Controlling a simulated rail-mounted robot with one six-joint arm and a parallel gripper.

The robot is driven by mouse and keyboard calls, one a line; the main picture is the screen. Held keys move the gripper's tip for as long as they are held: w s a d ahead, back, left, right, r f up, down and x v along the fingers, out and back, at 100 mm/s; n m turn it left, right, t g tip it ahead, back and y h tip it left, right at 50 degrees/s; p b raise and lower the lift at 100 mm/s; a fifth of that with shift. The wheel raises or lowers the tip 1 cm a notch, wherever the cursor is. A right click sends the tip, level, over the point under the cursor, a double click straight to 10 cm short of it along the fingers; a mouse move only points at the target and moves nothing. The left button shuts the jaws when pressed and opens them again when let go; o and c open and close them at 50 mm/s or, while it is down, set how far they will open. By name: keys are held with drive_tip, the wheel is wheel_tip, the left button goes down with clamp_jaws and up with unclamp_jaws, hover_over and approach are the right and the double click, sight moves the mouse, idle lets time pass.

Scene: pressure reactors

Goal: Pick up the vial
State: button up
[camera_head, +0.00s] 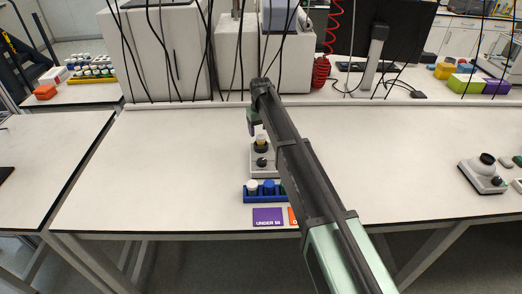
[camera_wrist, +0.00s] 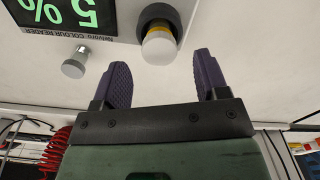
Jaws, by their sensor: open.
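The vial (camera_wrist: 159,48) has a white cap and a yellow band below it. It sits in the black round socket of the colour reader (camera_wrist: 75,30), whose green display reads "5 %" in the wrist view. In the head view the vial (camera_head: 261,140) stands upright on the reader (camera_head: 264,171). My gripper (camera_wrist: 161,65) has two purple fingers spread wide and empty, with the vial's cap lined up between their tips, no contact visible. In the head view my gripper (camera_head: 254,122) is just above and behind the vial, partly hidden by my arm.
A blue rack (camera_head: 256,198) with several capped vials stands in front of the reader, partly behind my arm. A purple "UNDER 50" label (camera_head: 267,216) and an orange one are at the table's front edge. Another device (camera_head: 482,177) stands at right. The table's left side is clear.

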sight(261, 136)
wheel_tip(261, 136, down, 6)
drive_tip(key=b, duration=0.5)
drive_tip(key=shift+w+r, duration=0.1)
drive_tip(key=shift+r, duration=0.4)
drive_tip(key=c, duration=1)
drive_tip(key=shift+r, duration=0.15)
